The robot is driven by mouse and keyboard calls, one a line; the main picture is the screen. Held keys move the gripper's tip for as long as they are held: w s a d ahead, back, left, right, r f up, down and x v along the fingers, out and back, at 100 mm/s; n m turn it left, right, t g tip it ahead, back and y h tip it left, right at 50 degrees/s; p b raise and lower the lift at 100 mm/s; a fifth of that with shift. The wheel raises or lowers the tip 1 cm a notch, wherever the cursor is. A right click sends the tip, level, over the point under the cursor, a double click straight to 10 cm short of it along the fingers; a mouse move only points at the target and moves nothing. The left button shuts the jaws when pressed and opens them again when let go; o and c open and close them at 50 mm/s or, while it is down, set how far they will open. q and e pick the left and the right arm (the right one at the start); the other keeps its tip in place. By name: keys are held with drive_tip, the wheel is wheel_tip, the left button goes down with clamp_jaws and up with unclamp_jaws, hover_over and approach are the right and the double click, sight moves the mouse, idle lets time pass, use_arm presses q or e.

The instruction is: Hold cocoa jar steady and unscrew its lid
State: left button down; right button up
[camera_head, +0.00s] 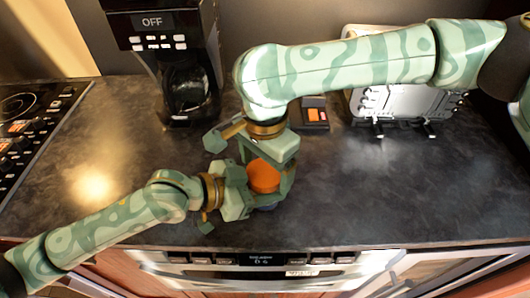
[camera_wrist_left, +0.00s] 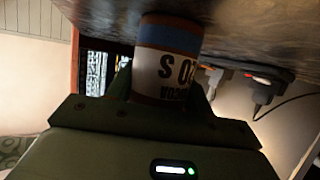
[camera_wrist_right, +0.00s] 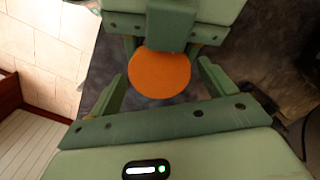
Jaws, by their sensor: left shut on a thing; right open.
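The cocoa jar stands on the counter near its front edge, with its round orange lid (camera_head: 263,177) facing up. Its white and blue labelled side (camera_wrist_left: 165,60) shows in the left wrist view, between the fingers. My left gripper (camera_head: 254,196) is shut on the jar body from the left side. My right gripper (camera_head: 268,166) is directly above the jar, pointing down. In the right wrist view its fingers are open on either side of the orange lid (camera_wrist_right: 159,74), with gaps between fingers and lid. Much of the jar body is hidden in the head view.
A coffee maker (camera_head: 185,75) stands at the back left and a silver toaster (camera_head: 400,103) at the back right. A small dark item with an orange patch (camera_head: 314,114) lies between them. A stove (camera_head: 30,125) is at far left. The counter (camera_head: 400,190) right of the jar is clear.

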drive_tip(key=shift+c, duration=0.3)
drive_tip(key=c, duration=0.9)
drive_tip(key=o, duration=1.1)
drive_tip(key=shift+c, duration=0.2)
drive_tip(key=shift+r, duration=3.85)
drive_tip(key=shift+c, duration=0.5)
wheel_tip(320, 180, down, 8)
drive_tip(key=shift+r, duration=0.1)
drive_tip(key=c, duration=1)
drive_tip(key=o, duration=1.1)
